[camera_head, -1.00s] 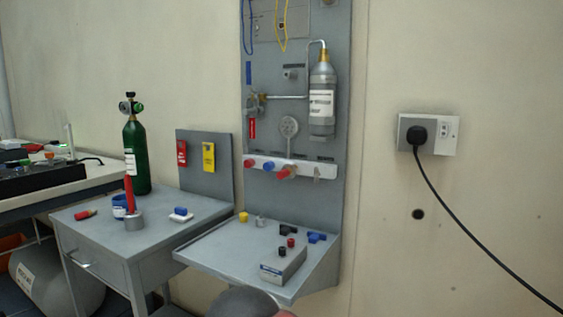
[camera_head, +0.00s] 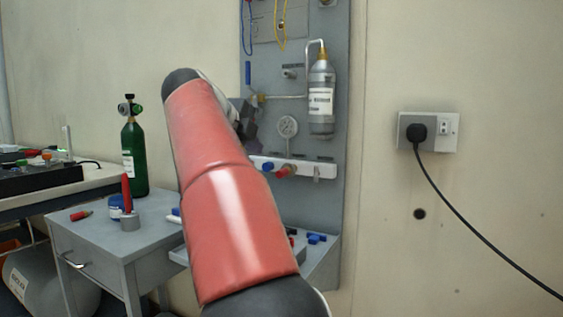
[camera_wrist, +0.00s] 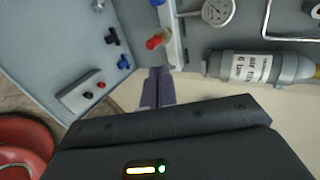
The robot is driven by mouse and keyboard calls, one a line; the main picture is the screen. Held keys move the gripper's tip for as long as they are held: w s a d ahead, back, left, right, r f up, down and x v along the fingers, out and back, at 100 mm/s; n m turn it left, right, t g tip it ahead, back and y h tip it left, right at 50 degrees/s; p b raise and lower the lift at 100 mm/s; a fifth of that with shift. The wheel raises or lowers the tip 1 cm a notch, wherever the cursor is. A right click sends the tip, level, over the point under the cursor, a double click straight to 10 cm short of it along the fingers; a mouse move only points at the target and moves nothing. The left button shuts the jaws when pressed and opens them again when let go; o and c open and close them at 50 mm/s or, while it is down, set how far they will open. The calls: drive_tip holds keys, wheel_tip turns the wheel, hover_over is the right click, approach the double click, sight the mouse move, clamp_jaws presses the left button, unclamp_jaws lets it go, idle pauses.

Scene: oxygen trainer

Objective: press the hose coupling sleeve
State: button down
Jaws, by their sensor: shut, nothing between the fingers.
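My gripper (camera_wrist: 158,72) is shut and empty in the wrist view, its fingers pointing toward the white rail (camera_wrist: 174,50) on the panel. A red fitting (camera_wrist: 156,41) projects from the rail just beyond the fingertips, apart from them as far as I can tell. In the head view the white rail (camera_head: 322,172) carries a blue fitting (camera_head: 267,167) and a red fitting (camera_head: 283,172). The rail's left end is hidden behind my arm. I cannot tell which fitting is the coupling sleeve.
A grey cylinder (camera_head: 321,100) and a gauge (camera_head: 287,126) are mounted on the panel (camera_head: 335,60). Below, the shelf bears a button box (camera_wrist: 83,93) and black and blue parts. A green bottle (camera_head: 134,155) stands on the left desk.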

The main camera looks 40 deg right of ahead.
drive_tip(key=p, duration=0.1)
approach(288, 165)
wheel_tip(288, 165, down, 2)
drive_tip(key=d, duration=0.1)
drive_tip(key=w+d+p, duration=0.1)
drive_tip(key=d, duration=0.2)
drive_tip(key=shift+w+d+f+p, duration=0.15)
drive_tip(key=shift+w+f+p, duration=0.1)
drive_tip(key=shift+w+p, duration=0.1)
drive_tip(key=shift+w+d+f, duration=0.1)
drive_tip(key=shift+w+d, duration=0.05)
drive_tip(key=shift+d, duration=0.3)
